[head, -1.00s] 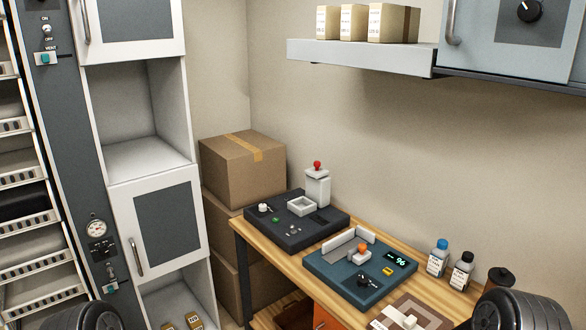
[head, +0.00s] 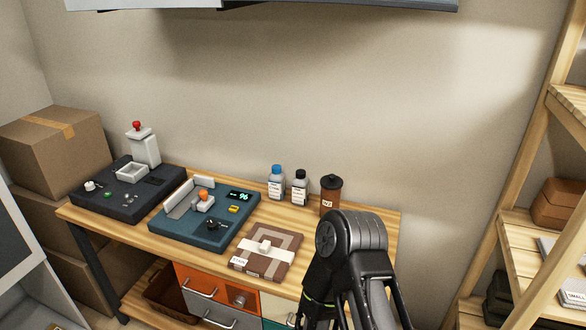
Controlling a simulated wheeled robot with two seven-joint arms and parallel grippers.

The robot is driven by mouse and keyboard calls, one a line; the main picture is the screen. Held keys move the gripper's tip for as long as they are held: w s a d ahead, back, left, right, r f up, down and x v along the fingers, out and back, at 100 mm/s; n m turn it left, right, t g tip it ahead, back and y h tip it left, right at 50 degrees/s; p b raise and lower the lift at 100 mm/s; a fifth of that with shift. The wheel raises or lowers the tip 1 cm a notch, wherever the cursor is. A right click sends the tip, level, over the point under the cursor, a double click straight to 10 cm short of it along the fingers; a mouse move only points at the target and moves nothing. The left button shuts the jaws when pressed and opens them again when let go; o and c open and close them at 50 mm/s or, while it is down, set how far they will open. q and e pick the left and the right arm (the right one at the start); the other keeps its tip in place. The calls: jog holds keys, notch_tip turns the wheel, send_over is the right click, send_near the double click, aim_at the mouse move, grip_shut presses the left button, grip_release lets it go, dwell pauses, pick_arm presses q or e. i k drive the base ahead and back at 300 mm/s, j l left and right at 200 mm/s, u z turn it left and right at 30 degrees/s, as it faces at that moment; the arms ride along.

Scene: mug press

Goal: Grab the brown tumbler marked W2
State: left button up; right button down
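The brown tumbler (head: 330,191) with a black lid stands upright at the back right of the wooden bench, against the wall. A small pale label on its front seems to read W2. My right arm comes up from the bottom of the head view, in front of the bench's right end and close to the tumbler's lower right in the picture. Its fingertips are hidden or out of frame, so its gripper state does not show. My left gripper is not in view.
Two bottles, blue-capped (head: 276,183) and black-capped (head: 300,188), stand left of the tumbler. A brown box (head: 284,263), a teal device (head: 171,241) and a dark press (head: 97,204) fill the bench (head: 384,221). Wooden shelves (head: 522,232) stand at the right.

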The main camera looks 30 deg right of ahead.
aim_at(330, 199)
jog(key=l+z, duration=0.1)
jog(key=z, duration=1.2)
